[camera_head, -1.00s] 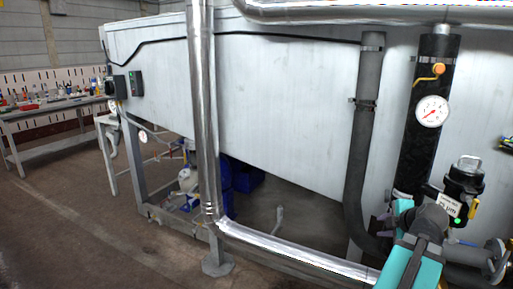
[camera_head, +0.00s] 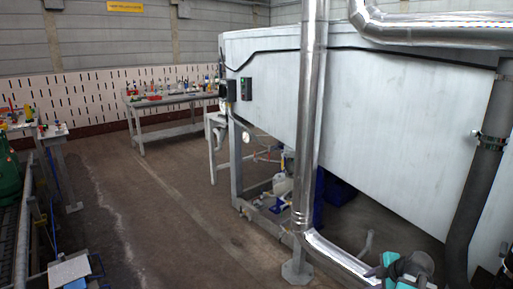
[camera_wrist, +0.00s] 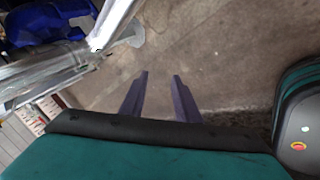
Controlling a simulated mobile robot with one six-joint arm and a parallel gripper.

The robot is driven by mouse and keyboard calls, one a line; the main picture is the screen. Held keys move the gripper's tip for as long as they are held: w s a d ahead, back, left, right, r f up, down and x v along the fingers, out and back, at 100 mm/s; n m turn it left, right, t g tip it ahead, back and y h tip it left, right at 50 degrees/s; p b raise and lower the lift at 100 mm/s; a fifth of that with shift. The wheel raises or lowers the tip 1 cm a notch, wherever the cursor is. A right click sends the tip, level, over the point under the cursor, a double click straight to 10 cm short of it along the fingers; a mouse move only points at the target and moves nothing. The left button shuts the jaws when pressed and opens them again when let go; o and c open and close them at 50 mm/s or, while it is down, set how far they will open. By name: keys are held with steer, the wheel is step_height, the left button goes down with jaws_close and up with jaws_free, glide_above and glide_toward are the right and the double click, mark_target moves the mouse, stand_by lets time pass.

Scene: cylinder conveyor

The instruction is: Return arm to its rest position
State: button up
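My gripper (camera_wrist: 159,76) shows in the wrist view with its two dark purple-grey fingers apart. Nothing is between the fingers, and bare floor lies beyond them. In the head view, my teal and grey arm shows only in part at the bottom right corner, low in front of the shiny metal pipe and the white tank. Most of the arm is outside the picture.
A shiny pipe (camera_head: 311,120) stands in front of the large white tank (camera_head: 400,130), with a dark grey pipe (camera_head: 476,185) at right. A workbench (camera_head: 170,98) stands at the back. A green cylinder (camera_head: 9,180) is at far left. The middle floor (camera_head: 150,200) is clear.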

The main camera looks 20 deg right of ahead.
steer(key=w+a+f+n+g+y+p, duration=0.1)
steer(key=a+f+g+y+p, duration=0.15)
steer(key=a+f, duration=0.85)
steer(key=w+a+f+g+y+p, duration=0.1)
steer(key=a+f+g+p, duration=0.25)
steer(key=a, duration=1.65)
steer(key=s+a+f+m+g+h+p, duration=0.1)
steer(key=s+a+f+m+g+p, duration=0.2)
steer(key=s+a, duration=0.45)
steer(key=s+a+f+g+h+p, duration=0.1)
steer(key=s+a+f+g+p, duration=0.15)
steer(key=s+a+f, duration=0.4)
steer(key=s+d+m+h, duration=0.1)
steer(key=s+d+m, duration=0.1)
steer(key=s+m, duration=0.5)
steer(key=shift+r+m+g+h, duration=0.15)
steer(key=shift+m+g+h, duration=0.2)
steer(key=shift+m, duration=1.65)
